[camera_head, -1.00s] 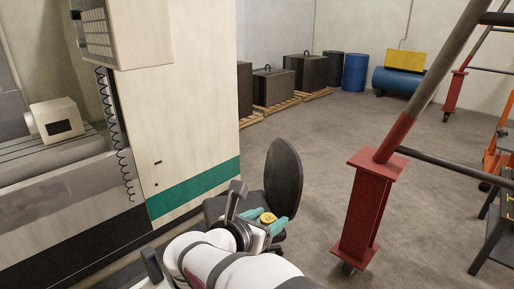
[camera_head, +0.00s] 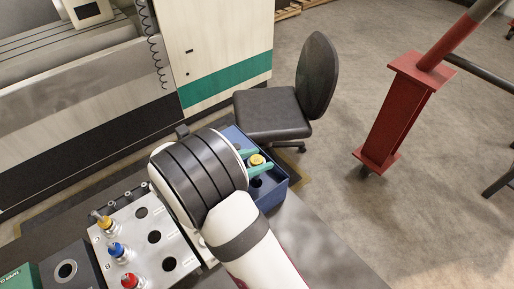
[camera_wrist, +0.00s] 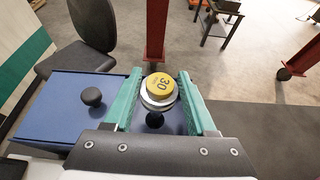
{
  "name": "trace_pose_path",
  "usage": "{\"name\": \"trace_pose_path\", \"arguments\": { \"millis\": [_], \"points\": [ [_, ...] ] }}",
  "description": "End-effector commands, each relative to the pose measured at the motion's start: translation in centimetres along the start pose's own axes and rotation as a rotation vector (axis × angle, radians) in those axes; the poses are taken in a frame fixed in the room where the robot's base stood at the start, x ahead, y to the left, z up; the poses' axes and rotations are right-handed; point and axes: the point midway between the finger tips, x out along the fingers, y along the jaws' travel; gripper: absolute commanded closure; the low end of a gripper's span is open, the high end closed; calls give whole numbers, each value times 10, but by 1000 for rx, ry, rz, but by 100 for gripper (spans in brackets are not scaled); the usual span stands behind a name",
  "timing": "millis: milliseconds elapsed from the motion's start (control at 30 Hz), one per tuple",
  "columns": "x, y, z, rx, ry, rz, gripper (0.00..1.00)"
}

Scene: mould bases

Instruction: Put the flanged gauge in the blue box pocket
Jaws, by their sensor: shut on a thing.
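The flanged gauge (camera_wrist: 162,86) has a yellow top marked 30 and a pale flange below it. My gripper (camera_wrist: 159,78) is shut on it with its two teal fingers, one on each side. In the head view the gauge (camera_head: 257,160) and my gripper (camera_head: 258,164) are over the blue box (camera_head: 276,196). The blue box also shows in the wrist view (camera_wrist: 50,110), below the fingers. A dark round spot on the box, probably a pocket (camera_head: 256,183), lies near the gauge. The gauge's lower end is hidden, so I cannot tell its height.
A black knob (camera_wrist: 92,97) stands on the box left of the fingers. A metal plate (camera_head: 138,235) with holes and yellow, blue and red topped pieces lies at lower left. A chair (camera_head: 270,112) stands behind the box. A red post (camera_head: 400,115) is at right.

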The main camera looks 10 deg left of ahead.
Motion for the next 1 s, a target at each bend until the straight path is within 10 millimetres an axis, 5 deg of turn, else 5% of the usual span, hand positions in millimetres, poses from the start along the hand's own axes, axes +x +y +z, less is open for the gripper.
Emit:
{"name": "trace_pose_path", "arguments": {
  "millis": [500,967,1000],
  "points": [
    [23,0,-55,-1,0,2,100],
    [28,0,-66,0,1,2,100],
    [28,0,-66,0,1,2,40]
  ]
}}
